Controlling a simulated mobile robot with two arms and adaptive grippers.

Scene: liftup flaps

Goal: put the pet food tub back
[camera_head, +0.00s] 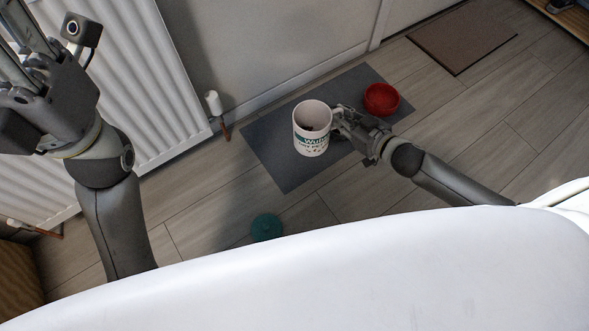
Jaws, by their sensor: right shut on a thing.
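The pet food tub (311,142) is a white, open-topped cylinder with dark and teal lettering. It appears over the grey mat, nearly upright; I cannot tell whether its base touches the mat. Its inside looks mostly pale with something dark low down. My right gripper (339,119) is at the tub's right side, shut on its wall or rim; the fingertips are partly hidden. My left gripper (28,45) is raised at the top left, away from the tub. Its fingertips run toward the picture's edge, so its opening is unclear.
A red bowl (381,99) sits on the grey mat (285,178), right of the tub. A round teal thing (266,227), perhaps a lid, lies on the floor. A white radiator (130,75) with a valve (213,103) stands left. A brown doormat (461,38) lies at upper right.

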